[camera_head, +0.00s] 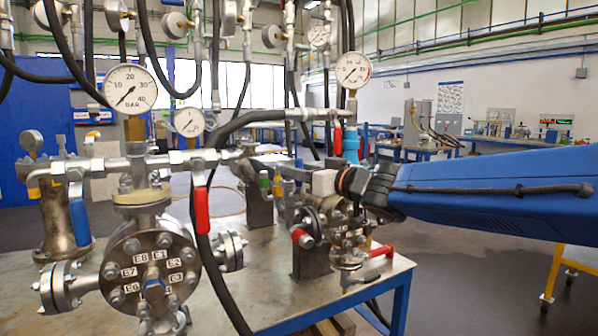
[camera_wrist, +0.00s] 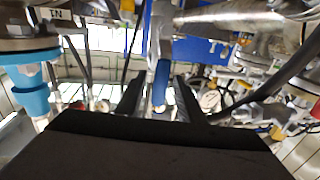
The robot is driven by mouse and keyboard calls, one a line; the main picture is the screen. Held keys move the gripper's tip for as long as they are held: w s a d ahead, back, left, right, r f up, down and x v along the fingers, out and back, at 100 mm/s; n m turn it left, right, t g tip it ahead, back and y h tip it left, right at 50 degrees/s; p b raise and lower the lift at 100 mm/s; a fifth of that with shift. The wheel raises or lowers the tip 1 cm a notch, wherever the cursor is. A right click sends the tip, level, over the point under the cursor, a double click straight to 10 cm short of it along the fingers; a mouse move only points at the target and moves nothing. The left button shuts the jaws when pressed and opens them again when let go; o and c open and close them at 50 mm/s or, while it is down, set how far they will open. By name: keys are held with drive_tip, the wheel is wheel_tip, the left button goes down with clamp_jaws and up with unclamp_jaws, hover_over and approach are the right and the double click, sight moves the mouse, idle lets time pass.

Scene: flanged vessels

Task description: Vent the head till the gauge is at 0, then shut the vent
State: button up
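The near vessel head (camera_head: 153,262) has a bolted flange with labels such as E1 and E2. A white gauge (camera_head: 129,89) stands above it, its needle pointing lower left near the scale's low end. A second gauge (camera_head: 353,70) stands above the far vessel (camera_head: 345,225); its needle is too small to read surely. My gripper (camera_wrist: 158,98) has two black fingers, apart, with a dark blue lever (camera_wrist: 161,82) hanging between them; gaps show beside it. In the head view my arm comes from the right; the fingertips are hard to make out. Which valve the lever belongs to is unclear.
A teal fitting (camera_head: 350,150) is close to my wrist. Black hoses (camera_head: 215,265) cross in front. The steel-topped bench (camera_head: 262,300) carries the vessels. Floor at right is open, with a yellow cart (camera_head: 574,265).

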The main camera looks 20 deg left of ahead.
clamp_jaws()
